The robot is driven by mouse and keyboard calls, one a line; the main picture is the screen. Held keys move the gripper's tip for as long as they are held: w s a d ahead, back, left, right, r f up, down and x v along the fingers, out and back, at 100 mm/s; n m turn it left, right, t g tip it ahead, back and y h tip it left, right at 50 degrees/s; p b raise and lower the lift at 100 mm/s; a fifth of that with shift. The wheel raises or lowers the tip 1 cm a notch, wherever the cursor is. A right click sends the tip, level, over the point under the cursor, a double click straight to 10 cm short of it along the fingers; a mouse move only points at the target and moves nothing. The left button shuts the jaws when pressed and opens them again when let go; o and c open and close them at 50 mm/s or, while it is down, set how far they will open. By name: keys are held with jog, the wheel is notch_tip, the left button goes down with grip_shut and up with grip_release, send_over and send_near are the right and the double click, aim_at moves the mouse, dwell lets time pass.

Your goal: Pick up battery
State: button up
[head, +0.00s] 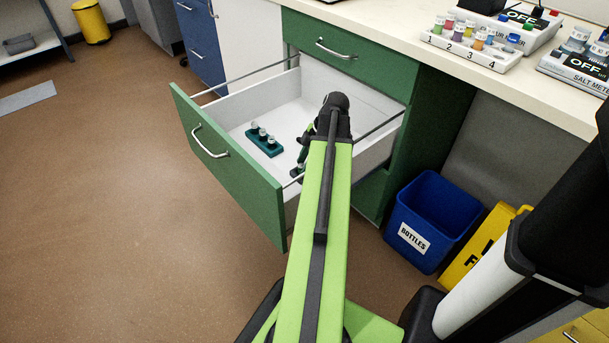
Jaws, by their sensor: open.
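A dark green holder (268,148) lies in the open drawer, with three small pale upright cylinders (262,133) in it. They may be batteries, but they are too small to tell for sure. No other thing that looks like a battery shows. My arm reaches over the drawer from the front. My gripper (297,172) points down inside the drawer, to the right of the holder and apart from it. It is open, and I see nothing between its fingers. My arm hides part of the drawer floor.
The green-fronted drawer (232,172) is pulled out, with thin rails along its sides. The bench top (400,37) carries a vial rack (470,47) and a salt meter (580,67). A blue bottles bin (432,215) stands right of the drawer.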

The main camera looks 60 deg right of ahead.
jog(key=shift+r, duration=0.1)
grip_shut()
dwell(0.3)
notch_tip(320, 180, up, 10)
jog(key=p, duration=1)
jog(key=shift+r, duration=0.15)
